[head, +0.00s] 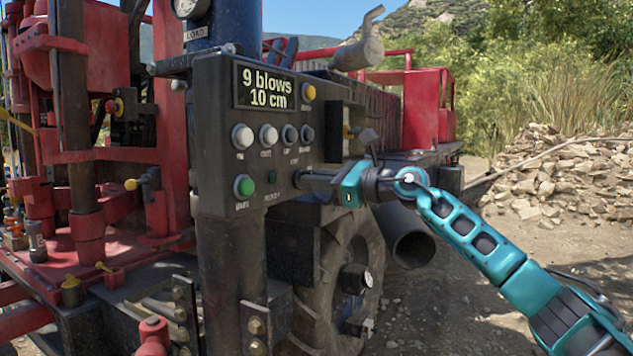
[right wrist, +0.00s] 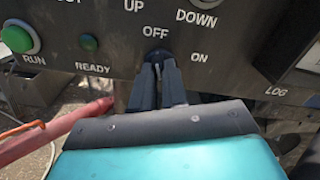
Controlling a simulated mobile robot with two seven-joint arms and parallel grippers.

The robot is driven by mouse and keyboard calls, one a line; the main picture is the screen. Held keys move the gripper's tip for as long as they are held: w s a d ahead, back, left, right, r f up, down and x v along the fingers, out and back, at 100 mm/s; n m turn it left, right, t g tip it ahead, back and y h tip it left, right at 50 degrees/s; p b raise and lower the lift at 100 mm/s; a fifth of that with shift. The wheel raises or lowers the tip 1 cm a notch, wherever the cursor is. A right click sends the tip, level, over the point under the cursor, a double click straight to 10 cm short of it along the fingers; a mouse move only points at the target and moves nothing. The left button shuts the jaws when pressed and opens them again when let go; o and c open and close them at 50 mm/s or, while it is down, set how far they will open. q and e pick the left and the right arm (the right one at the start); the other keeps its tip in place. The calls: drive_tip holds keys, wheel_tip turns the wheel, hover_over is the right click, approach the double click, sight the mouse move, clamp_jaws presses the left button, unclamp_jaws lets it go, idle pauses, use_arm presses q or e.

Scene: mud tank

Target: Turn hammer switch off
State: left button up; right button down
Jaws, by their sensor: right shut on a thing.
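The dark control panel (head: 268,150) stands in the middle of the head view, facing me. My right gripper (head: 302,180) reaches in from the right and its fingertips are at the panel's lower right. In the right wrist view my right gripper (right wrist: 157,72) is shut on the small dark hammer switch (right wrist: 157,56), just under the OFF label; the ON label is to its right. The fingers hide most of the switch, so I cannot tell which way its lever points. The display (head: 265,88) reads "9 blows 10 cm". My left gripper is not in view.
A green RUN button (head: 244,186) and small READY light (head: 273,177) are left of the switch. A wheel (head: 345,260) and exhaust pipe (head: 408,240) are below. Red rig framework fills the left.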

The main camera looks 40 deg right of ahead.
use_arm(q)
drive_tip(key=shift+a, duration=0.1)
use_arm(e)
drive_tip(key=c, duration=1.2)
unclamp_jaws()
drive_tip(key=shift+o, duration=0.2)
use_arm(q)
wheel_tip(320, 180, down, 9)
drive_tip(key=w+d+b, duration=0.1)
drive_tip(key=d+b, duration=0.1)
drive_tip(key=b, duration=1)
use_arm(e)
drive_tip(key=v, duration=1.3)
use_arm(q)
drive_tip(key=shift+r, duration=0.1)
